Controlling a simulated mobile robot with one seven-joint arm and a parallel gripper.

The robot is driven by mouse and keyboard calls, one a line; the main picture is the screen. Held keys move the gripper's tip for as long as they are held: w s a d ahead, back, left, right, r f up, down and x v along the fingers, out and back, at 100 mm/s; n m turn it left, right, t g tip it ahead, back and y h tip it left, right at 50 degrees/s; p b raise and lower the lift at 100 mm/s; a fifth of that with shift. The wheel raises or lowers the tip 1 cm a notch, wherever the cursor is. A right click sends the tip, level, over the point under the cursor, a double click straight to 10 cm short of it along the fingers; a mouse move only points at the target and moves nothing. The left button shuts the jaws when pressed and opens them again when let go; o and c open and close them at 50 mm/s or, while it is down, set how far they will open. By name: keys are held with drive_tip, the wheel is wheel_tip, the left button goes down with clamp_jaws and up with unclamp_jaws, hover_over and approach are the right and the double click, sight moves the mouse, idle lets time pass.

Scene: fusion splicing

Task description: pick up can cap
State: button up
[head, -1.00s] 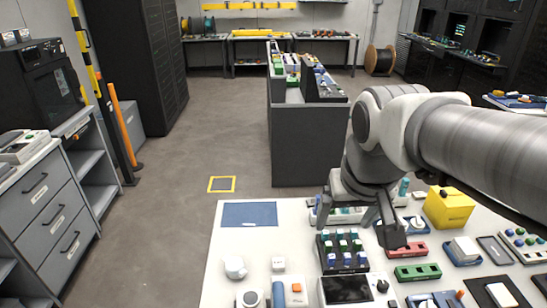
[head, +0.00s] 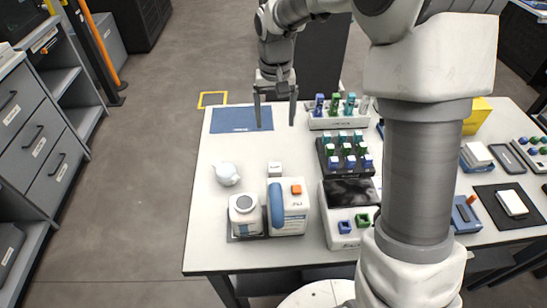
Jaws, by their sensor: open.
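My gripper (head: 275,122) is open and empty, pointing down, with its two fingers apart above the right part of the blue mat. A white container with a blue handle (head: 277,205) stands near the front of the table, with a small orange cap-like piece (head: 296,189) on top. Beside it on the left is a white bottle (head: 246,221) with a round grey-rimmed top (head: 243,203). I cannot tell for sure which of these tops is the can cap. My gripper is well behind both and touches neither.
The blue mat (head: 232,120) lies at the table's back left. A white rounded item (head: 227,173) and a small white block (head: 274,169) sit between mat and containers. Racks of colored pieces (head: 345,150) stand to the right. The table's left strip is clear.

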drive_tip(key=b, duration=0.2)
hover_over(275, 167)
wheel_tip(275, 167, down, 12)
drive_tip(key=shift+w+f, duration=0.15)
drive_tip(key=shift+f, duration=0.1)
drive_tip(key=shift+f+b, duration=0.45)
drive_tip(key=shift+f, duration=2.25)
drive_tip(key=shift+c, duration=0.3)
drive_tip(key=shift+r, duration=0.1)
clamp_jaws()
wheel_tip(275, 167, up, 10)
drive_tip(key=p, duration=0.1)
drive_tip(key=shift+p, duration=0.35)
